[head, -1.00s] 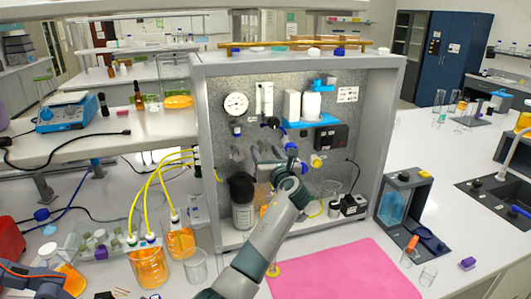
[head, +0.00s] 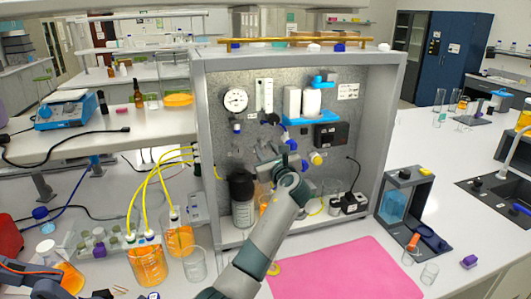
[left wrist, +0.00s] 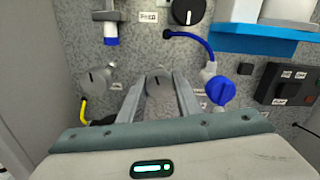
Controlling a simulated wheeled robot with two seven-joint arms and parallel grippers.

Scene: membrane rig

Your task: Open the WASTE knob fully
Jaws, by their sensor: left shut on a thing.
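My left gripper (head: 268,153) is at the speckled panel of the rig. In the left wrist view its two fingers (left wrist: 160,88) are closed on the sides of a grey round knob (left wrist: 160,80). The arm and gripper mostly hide this knob in the head view. Another grey knob (left wrist: 95,82) is on the panel to its left, with a small label beside it that I cannot read. No WASTE label is legible, so I cannot confirm the held knob's name from its text. My right gripper is not in view.
A black knob (left wrist: 187,11) is above the fingers, and a blue knob (left wrist: 221,90) with a blue tube is close on the right. A dark-capped bottle (head: 241,197) stands below the panel. A pink mat (head: 335,272) lies clear in front.

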